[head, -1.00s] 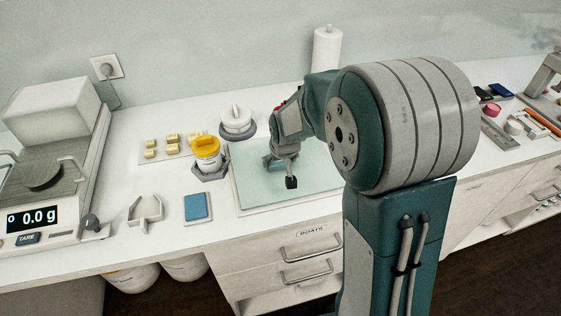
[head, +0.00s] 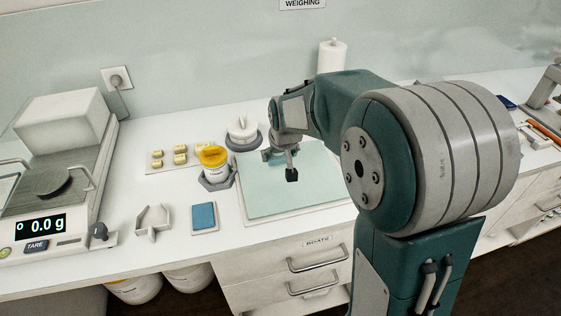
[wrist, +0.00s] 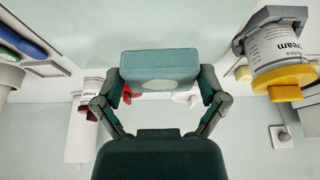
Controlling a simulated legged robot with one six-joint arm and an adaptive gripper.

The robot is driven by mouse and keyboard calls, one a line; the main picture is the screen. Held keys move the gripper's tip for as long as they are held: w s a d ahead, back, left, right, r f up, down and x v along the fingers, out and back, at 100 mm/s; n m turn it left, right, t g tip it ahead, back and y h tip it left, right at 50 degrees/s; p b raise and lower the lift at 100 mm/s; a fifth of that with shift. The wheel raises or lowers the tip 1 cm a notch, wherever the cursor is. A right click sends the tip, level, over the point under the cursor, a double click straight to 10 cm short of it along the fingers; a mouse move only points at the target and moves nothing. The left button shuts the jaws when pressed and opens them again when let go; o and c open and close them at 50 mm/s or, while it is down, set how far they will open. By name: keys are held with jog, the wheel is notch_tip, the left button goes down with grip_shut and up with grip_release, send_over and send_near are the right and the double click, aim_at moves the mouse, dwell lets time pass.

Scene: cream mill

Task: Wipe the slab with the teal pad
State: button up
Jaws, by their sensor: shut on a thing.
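The teal pad (wrist: 160,68) is a rounded block held between the two fingers of my gripper (wrist: 160,92) in the wrist view. In the head view my gripper (head: 280,158) is over the back left part of the slab (head: 285,202), a pale green flat plate. The pad is mostly hidden there by the gripper. I cannot tell whether it touches the slab.
A jar with a yellow lid (head: 214,156) stands close to the slab's left edge. A white knobbed lid (head: 242,130) is behind it. A blue pad (head: 203,216) lies at the front left. A scale (head: 50,200) is at far left, a paper roll (head: 332,57) behind.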

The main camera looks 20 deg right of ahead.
jog(key=shift+a+r, duration=0.25)
jog(key=shift+r, duration=0.6)
jog(key=shift+d, duration=0.2)
jog(key=shift+d, duration=0.1)
jog(key=shift+a, duration=0.25)
